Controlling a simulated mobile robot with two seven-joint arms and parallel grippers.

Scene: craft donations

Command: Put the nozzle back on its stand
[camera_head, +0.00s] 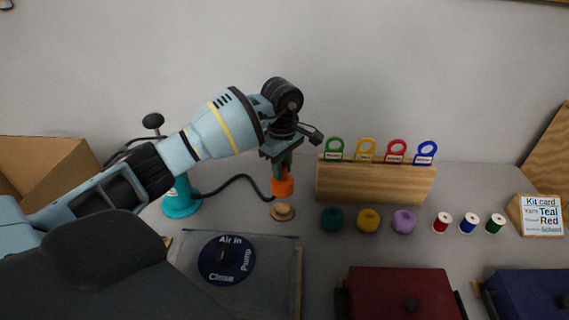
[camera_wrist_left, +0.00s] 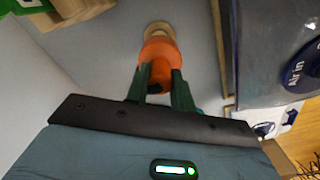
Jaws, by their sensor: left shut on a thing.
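The orange nozzle (camera_head: 283,187) is held upright in my left gripper (camera_head: 281,168), whose fingers are shut on its upper part. A black hose (camera_head: 238,180) runs from the nozzle's side towards the teal pump (camera_head: 181,200). The small round wooden stand (camera_head: 283,212) is on the table, just below the nozzle in the head view. In the left wrist view the green fingers (camera_wrist_left: 160,90) grip the orange nozzle (camera_wrist_left: 158,52), and the wooden stand (camera_wrist_left: 160,29) shows just past its tip. Whether they touch is unclear. My right gripper is not in view.
A wooden rack (camera_head: 375,183) with several coloured ring tags stands behind. Yarn balls (camera_head: 368,220) and thread spools (camera_head: 468,223) lie to the right. A clear bag with a blue valve (camera_head: 227,260), a red box (camera_head: 400,295) and a blue box (camera_head: 530,298) are in front.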

